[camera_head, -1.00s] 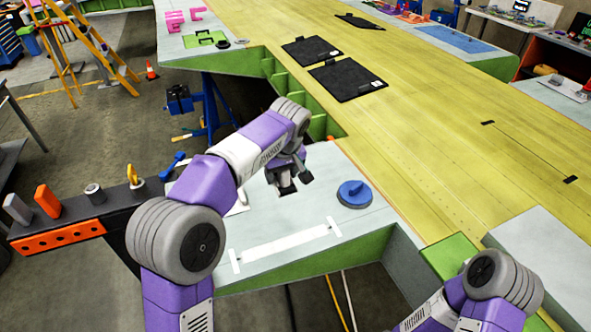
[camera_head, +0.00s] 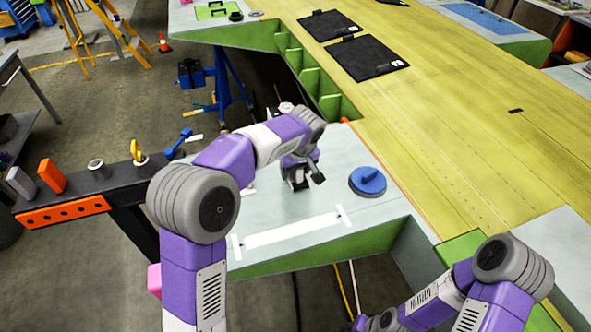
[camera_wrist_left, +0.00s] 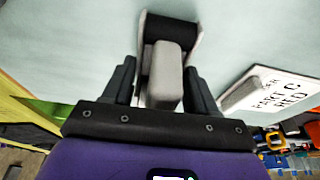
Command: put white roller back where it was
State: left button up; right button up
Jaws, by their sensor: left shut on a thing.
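The white roller (camera_wrist_left: 165,75) shows in the left wrist view as a pale grey-white grip with a light frame and a dark cylinder at its far end. My left gripper (camera_wrist_left: 160,88) is shut on its pale grip, with a dark finger on each side. In the head view my left gripper (camera_head: 298,178) points down over the pale panel (camera_head: 345,160), left of the blue disc. The roller is mostly hidden there by the gripper. I cannot tell whether it touches the panel. My right gripper is out of view; only its arm shows.
A white taped strip (camera_head: 293,230) lies near the panel's front edge. A blue round handle (camera_head: 367,181) sits to the right. A lettered white card (camera_wrist_left: 270,95) lies beside the roller. A dark tool rail (camera_head: 100,182) with several tools stands left. Black mats (camera_head: 360,68) lie farther back.

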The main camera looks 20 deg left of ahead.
pick_arm(q)
jog(key=shift+f, duration=0.15)
jog(key=o, duration=0.9)
jog(key=shift+o, duration=0.2)
jog(key=shift+r, duration=0.4)
jog(key=p+v, duration=0.1)
jog(key=v, duration=1)
jog(key=shift+s+r+p, duration=0.2)
jog(key=shift+r+p, duration=0.1)
jog(key=shift+p, duration=0.05)
